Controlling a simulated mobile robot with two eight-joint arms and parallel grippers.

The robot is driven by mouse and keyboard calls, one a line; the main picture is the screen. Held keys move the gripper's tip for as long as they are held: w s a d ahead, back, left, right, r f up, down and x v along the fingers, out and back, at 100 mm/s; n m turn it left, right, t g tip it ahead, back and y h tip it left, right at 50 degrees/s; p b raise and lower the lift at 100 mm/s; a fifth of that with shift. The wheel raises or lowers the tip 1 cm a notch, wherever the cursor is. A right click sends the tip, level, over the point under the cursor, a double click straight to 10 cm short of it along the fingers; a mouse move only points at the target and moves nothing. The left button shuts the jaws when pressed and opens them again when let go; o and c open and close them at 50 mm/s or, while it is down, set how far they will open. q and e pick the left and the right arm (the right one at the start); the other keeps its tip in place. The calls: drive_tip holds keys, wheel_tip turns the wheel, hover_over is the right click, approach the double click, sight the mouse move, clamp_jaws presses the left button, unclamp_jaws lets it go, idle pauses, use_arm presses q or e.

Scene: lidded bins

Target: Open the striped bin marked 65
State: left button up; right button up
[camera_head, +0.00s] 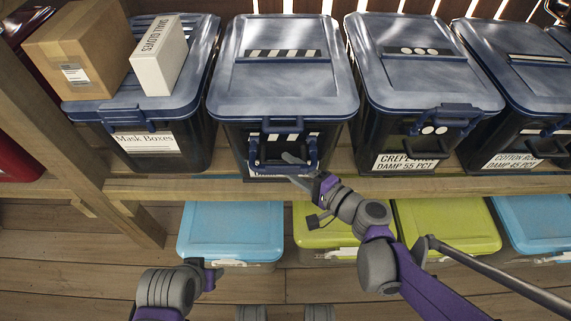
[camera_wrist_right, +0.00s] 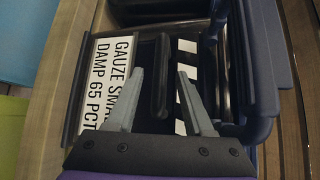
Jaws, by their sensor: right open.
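The striped bin (camera_head: 229,140) is dark with a blue lid (camera_head: 285,85), second from left on the shelf. Black and white stripes mark its lid and front. The lid is down. Its label (camera_wrist_right: 112,85) in the right wrist view reads in part "GAUZE" and "DAMP 65 PCT". A blue latch frame (camera_head: 311,155) hangs at its front; I cannot tell whether it is fastened. My right gripper (camera_head: 293,171) is open at the bin's front. In the wrist view its fingers (camera_wrist_right: 160,75) appear either side of a dark bar; contact is unclear. My left gripper (camera_head: 213,277) is low, its fingers unclear.
Left stands a Mask Boxes bin (camera_head: 145,143) with a brown carton (camera_head: 85,45) and a white box (camera_head: 160,55) on its lid. Right stand a dotted bin (camera_head: 415,75) and a Cotton bin (camera_head: 520,80). Blue (camera_head: 232,230) and green (camera_head: 450,222) lidded boxes lie below the shelf edge (camera_head: 200,188).

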drive_tip(key=shift+x, duration=1.1)
clamp_jaws()
idle(0.7)
